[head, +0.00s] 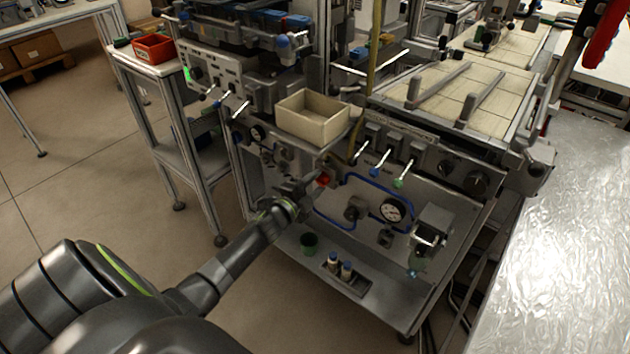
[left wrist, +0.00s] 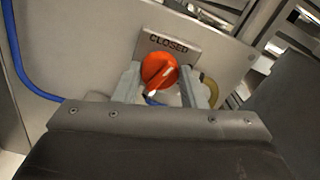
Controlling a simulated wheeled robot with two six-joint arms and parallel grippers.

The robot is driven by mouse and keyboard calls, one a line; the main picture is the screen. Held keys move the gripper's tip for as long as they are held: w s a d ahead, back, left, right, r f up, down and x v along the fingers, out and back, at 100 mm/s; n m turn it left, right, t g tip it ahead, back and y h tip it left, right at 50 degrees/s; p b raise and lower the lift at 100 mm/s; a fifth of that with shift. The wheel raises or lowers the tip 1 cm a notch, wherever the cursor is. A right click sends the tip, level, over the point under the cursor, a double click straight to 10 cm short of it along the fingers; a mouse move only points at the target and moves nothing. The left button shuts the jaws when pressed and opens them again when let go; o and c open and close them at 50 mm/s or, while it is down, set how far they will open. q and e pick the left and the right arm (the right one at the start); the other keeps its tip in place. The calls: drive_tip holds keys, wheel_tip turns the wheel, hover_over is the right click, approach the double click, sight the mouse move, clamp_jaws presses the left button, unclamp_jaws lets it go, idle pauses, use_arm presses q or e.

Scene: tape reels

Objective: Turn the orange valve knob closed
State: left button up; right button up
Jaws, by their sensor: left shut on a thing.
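The orange valve knob (left wrist: 158,72) sits on a grey panel, below a plate marked CLOSED (left wrist: 168,43) in the left wrist view. A white line on the knob runs from upper right to lower left, with its bright end at the lower left. My left gripper (left wrist: 161,88) has one finger on each side of the knob and is shut on it. In the head view the knob shows as a small red-orange spot (head: 323,179) at the tip of my left gripper (head: 312,187). The right gripper is not in view.
A blue hose (head: 375,185) and a pressure gauge (head: 392,210) are right of the knob on the panel. A beige open box (head: 313,136) stands on the ledge above.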

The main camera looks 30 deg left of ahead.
use_arm(q)
drive_tip(key=shift+r+n+p, duration=0.1)
drive_tip(key=shift+n+p, duration=0.4)
drive_tip(key=shift+n, duration=1.2)
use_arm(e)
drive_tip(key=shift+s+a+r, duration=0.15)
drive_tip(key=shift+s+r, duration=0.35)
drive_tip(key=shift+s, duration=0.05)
use_arm(q)
drive_tip(key=shift+p, duration=0.35)
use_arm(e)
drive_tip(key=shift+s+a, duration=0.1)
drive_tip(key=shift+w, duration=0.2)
use_arm(q)
drive_tip(key=o, duration=1)
